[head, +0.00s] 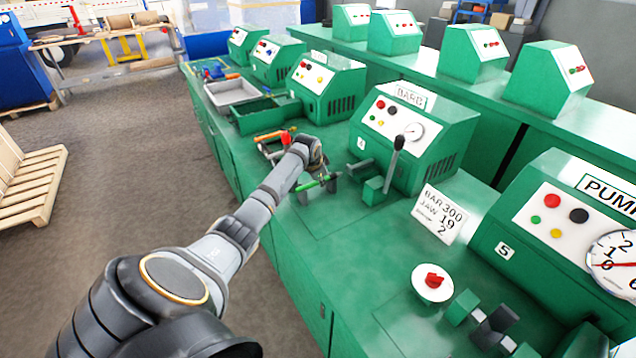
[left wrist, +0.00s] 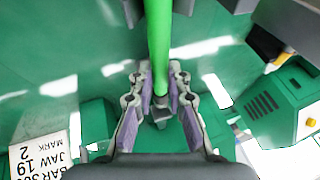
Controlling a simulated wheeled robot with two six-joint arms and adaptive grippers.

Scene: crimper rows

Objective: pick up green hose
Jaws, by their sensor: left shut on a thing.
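The green hose (head: 313,184) shows as a short bright green length at the end of my left arm, over the bench top. In the left wrist view the green hose (left wrist: 159,40) runs from the top edge down between the fingers. My left gripper (left wrist: 160,82) is shut on it, one purple-padded finger on each side. In the head view my left gripper (head: 316,170) is small and partly hidden by its own wrist. Whether the hose touches the bench is hard to tell. My right gripper is not in view.
A green crimper (head: 420,160) with a lever stands right of the hose. A sign (head: 438,214) reading BAR 300, JAW 19 stands nearer, before the pump box (head: 560,225). A grey tray (head: 232,92) and a green tray (head: 258,116) lie farther back. The bench top in front is mostly clear.

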